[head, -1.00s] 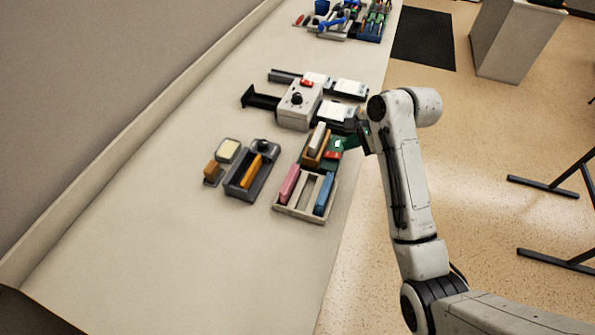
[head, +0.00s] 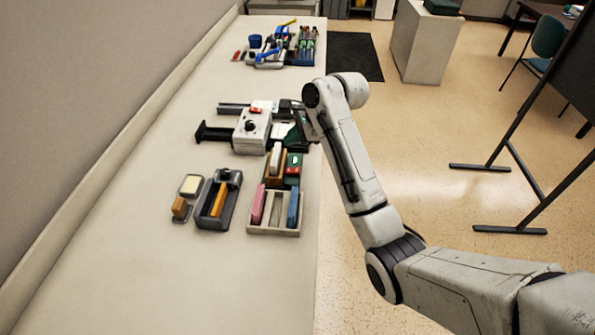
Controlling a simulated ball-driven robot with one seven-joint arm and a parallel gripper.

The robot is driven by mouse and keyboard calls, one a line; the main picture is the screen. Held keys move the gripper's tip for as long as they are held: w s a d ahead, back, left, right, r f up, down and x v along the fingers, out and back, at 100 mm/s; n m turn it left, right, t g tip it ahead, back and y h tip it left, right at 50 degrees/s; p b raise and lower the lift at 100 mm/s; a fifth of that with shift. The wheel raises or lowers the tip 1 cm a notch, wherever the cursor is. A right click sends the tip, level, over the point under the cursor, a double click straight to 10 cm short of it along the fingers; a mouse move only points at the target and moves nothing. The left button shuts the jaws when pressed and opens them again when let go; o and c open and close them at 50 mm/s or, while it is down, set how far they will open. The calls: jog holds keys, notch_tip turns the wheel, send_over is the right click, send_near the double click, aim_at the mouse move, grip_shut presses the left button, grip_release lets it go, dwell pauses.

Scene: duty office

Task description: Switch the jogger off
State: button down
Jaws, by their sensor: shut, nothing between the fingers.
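The jogger appears to be the pale grey box (head: 253,128) on the long counter, with a black round knob (head: 250,126) on its front and a red switch (head: 257,110) on top. Dark arms stick out from its left side. My gripper (head: 290,108) is a dark shape at the end of the white arm, just right of the box at about the height of the red switch. It is shut and holds nothing. Its fingertips are small and partly lost against the dark parts behind; I cannot tell whether they touch the jogger. The switch's position is too small to read.
A cluster of tools (head: 280,48) lies farther back. The near counter is clear.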

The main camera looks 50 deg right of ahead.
jog(key=b, duration=0.7)
send_over(298, 170)
jog(key=f, duration=0.6)
jog(key=shift+a, duration=0.2)
jog(key=shift+s+d+f, duration=0.1)
jog(key=shift+d+f, duration=0.05)
jog(key=shift+f, duration=0.8)
jog(key=shift+f+p, duration=0.15)
jog(key=shift+p, duration=0.4)
jog(key=shift+s+f, duration=0.1)
jog(key=shift+f, duration=0.55)
dwell(0.5)
jog(key=shift+r+p, duration=0.15)
jog(key=shift+p, duration=0.15)
jog(key=shift+r+p, duration=0.7)
jog(key=shift+p, duration=0.4)
